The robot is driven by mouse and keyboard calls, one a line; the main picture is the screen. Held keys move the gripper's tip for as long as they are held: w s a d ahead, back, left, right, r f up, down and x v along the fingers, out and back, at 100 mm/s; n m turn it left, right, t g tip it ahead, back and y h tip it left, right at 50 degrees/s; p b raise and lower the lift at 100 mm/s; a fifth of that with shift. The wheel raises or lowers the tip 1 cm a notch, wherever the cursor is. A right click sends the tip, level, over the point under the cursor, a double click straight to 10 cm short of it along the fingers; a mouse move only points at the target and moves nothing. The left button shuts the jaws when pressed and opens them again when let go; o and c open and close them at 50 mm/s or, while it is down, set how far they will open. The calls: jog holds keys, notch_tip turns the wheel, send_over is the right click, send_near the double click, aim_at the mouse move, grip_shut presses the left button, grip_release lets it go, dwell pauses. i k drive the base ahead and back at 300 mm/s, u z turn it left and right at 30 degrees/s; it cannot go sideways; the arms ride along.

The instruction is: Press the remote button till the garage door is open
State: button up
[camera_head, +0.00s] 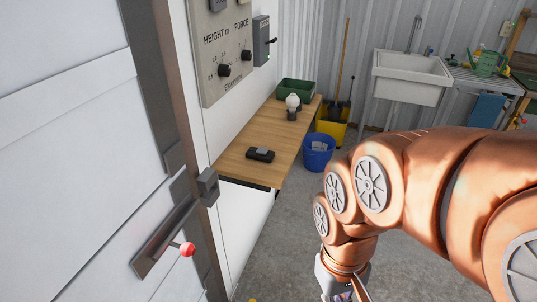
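A small dark device (260,154) with a lighter top part lies on the wooden table; it looks like the remote, but its button is too small to make out. A white panelled door (65,120) fills the left side, with a metal track and a red-knobbed lever (187,249); it appears shut, though its lower edge is out of view. My copper arm comes in from the right. The top of my gripper (335,283) shows at the bottom edge, to the right of and apart from the table. Its fingers are cut off by the frame.
The wooden table (237,158) runs along the left wall, with a white bulb-shaped object (292,102) and a green bin (297,89). A blue bucket (318,158) and yellow mop bucket (333,127) stand beside it. A control panel (228,50) hangs above. Concrete floor between table and arm is clear.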

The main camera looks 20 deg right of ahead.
aim_at(261, 150)
jog(key=k, duration=0.15)
jog(key=z, duration=0.3)
jog(key=i, duration=0.6)
jog(key=u, duration=1.6)
